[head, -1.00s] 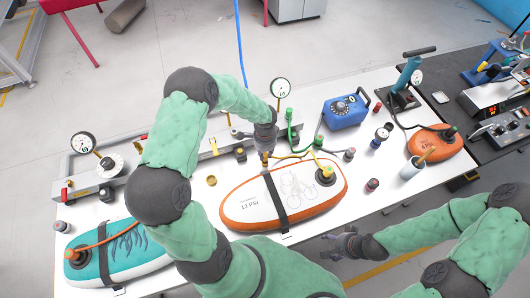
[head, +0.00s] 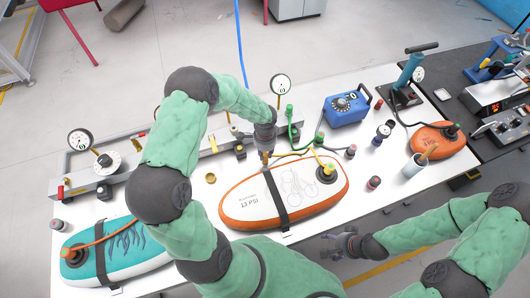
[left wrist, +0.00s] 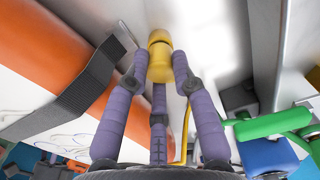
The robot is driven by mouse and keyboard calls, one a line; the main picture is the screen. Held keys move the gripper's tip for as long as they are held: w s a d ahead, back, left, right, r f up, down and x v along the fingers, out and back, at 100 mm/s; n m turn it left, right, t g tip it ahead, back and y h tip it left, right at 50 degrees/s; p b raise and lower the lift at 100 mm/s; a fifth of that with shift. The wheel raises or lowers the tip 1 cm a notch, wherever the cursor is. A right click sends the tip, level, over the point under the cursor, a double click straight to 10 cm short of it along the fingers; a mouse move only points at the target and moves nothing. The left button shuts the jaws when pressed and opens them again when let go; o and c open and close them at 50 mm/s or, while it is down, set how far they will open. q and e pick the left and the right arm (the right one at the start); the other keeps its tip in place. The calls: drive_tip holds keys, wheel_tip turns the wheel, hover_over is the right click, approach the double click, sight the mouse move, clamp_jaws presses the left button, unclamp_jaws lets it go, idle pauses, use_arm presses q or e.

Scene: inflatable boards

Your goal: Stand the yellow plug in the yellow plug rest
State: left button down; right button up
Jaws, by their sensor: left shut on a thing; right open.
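My left gripper (head: 266,156) is above the near edge of the rail, just behind the orange-rimmed white board (head: 232,196). In the left wrist view its purple fingers (left wrist: 160,68) are shut around the yellow plug (left wrist: 160,48), whose rounded end sticks out beyond the fingertips. In the head view the plug is mostly hidden by the gripper. A yellow hose (head: 295,155) runs from near the gripper to the board's valve. A small yellow ring-like cup (head: 210,178), seemingly the yellow plug rest, stands on the white table left of the gripper. My right gripper (head: 342,243) is open and empty off the table's front edge.
A teal board (head: 140,234) lies at front left. A grey rail with gauges (head: 80,140) runs along the back. White table around the cup is clear.

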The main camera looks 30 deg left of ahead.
sight(265, 155)
use_arm(q)
drive_tip(key=c, duration=1)
unclamp_jaws()
drive_tip(key=shift+o, duration=0.2)
drive_tip(key=shift+r, duration=0.1)
wheel_tip(265, 155, up, 12)
drive_tip(key=shift+s+f, duration=0.1)
drive_tip(key=shift+f, duration=0.1)
